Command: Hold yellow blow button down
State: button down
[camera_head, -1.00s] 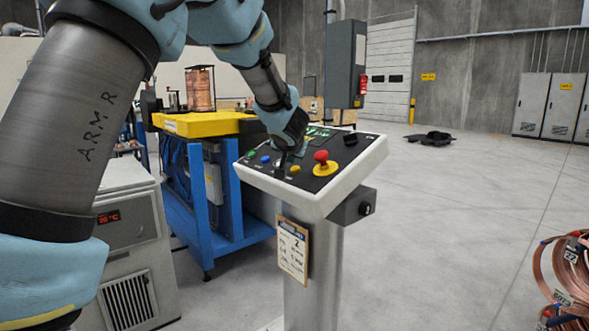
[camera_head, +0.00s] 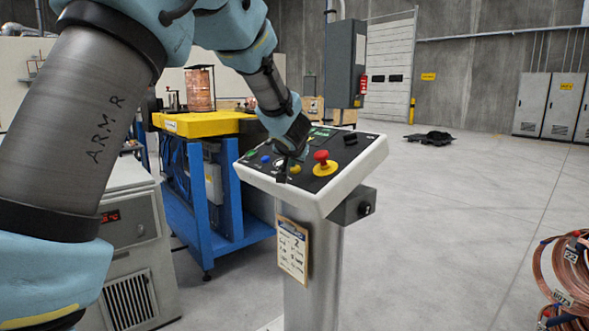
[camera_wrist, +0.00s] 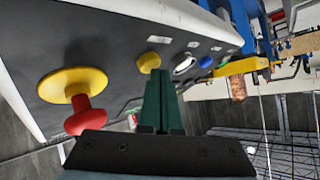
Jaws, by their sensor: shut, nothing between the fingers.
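The yellow blow button (camera_head: 296,169) sits on the sloped black control panel, between a white button and the red mushroom button (camera_head: 321,157) on its yellow base. In the wrist view the yellow button (camera_wrist: 149,61) shows just beyond and left of my fingertips. I cannot tell whether the tips touch the button or panel.
The white-ringed button (camera_wrist: 184,64) and blue button (camera_wrist: 206,61) are close by the fingers. The red mushroom button (camera_wrist: 85,115) stands tall on the other side. A blue-framed bench (camera_head: 210,240) with a yellow top is behind left; copper coils (camera_head: 570,270) lie at right.

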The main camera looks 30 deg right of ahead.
jog(key=shift+d+f, duration=0.15)
jog(key=shift+f, duration=0.3)
dwell(1.3)
jog(key=shift+r, duration=0.1)
dwell(2.7)
jog(key=shift+a+r+p, duration=0.4)
jog(key=shift+r+p, duration=0.45)
jog(key=shift+r, duration=0.1)
jog(key=shift+a+r, duration=0.1)
jog(key=shift+r, duration=0.15)
jog(key=r+p, duration=0.1)
jog(key=a+r+p, duration=0.1)
jog(key=p, duration=0.1)
jog(key=r+p, duration=0.1)
jog(key=r, duration=0.1)
jog(key=shift+s+a, duration=0.25)
jog(key=shift+a, duration=0.15)
